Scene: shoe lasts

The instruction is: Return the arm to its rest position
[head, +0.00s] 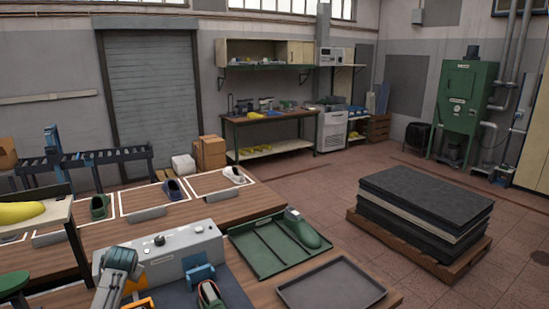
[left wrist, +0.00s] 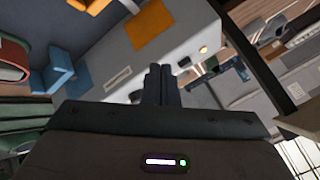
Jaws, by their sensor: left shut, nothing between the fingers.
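My left gripper (left wrist: 163,85) is in the left wrist view, with its two dark fingers together and nothing between them. In that view it is over or near the grey control box (left wrist: 190,45), and I cannot tell how far above. The same box (head: 165,252) shows in the head view at the front left of the bench. A grey jointed part (head: 118,268), probably my left arm, stands in front of the box. My left fingertips cannot be made out in the head view. My right gripper is in neither view.
A blue fixture (head: 199,277) and a shoe (head: 211,295) are beside the box. A green tray (head: 262,250) holds a green last (head: 303,230). An empty dark tray (head: 332,284) lies at right. White-outlined places along the back hold green (head: 99,207), navy (head: 173,190) and white (head: 233,174) shoes.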

